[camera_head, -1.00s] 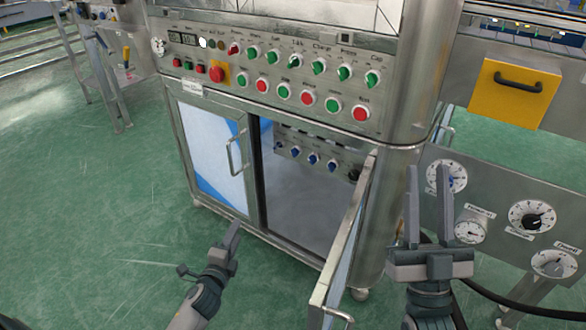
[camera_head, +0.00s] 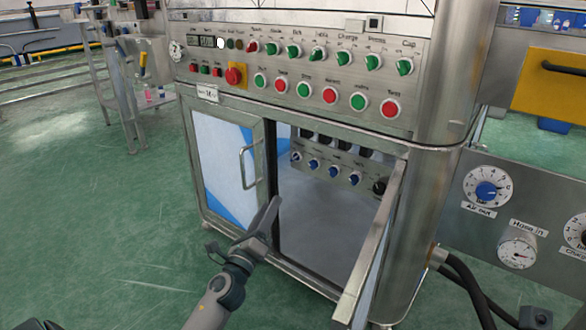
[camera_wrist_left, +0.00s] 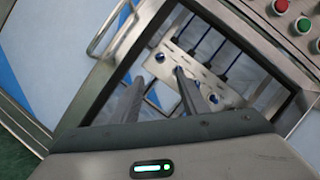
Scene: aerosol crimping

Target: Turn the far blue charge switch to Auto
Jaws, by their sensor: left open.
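Inside the open cabinet, a small metal panel (camera_head: 343,177) carries a row of several blue switches, from the leftmost one (camera_head: 297,156) to the rightmost one (camera_head: 354,179), with a black knob (camera_head: 379,187) at its right end. Their labels are too small to read, so I cannot tell which is the charge switch or how it is set. My left gripper (camera_head: 272,205) is open and empty, at the cabinet opening, below and in front of the panel. In the left wrist view its two fingers (camera_wrist_left: 158,78) point towards the panel (camera_wrist_left: 200,70), apart from it. My right gripper is out of view.
The closed left cabinet door with its handle (camera_head: 245,166) is close beside my left gripper. The open right door (camera_head: 372,252) sticks out on the other side. Above is a control panel with green switches and red and green buttons (camera_head: 303,90). Hoses (camera_head: 465,275) hang at right.

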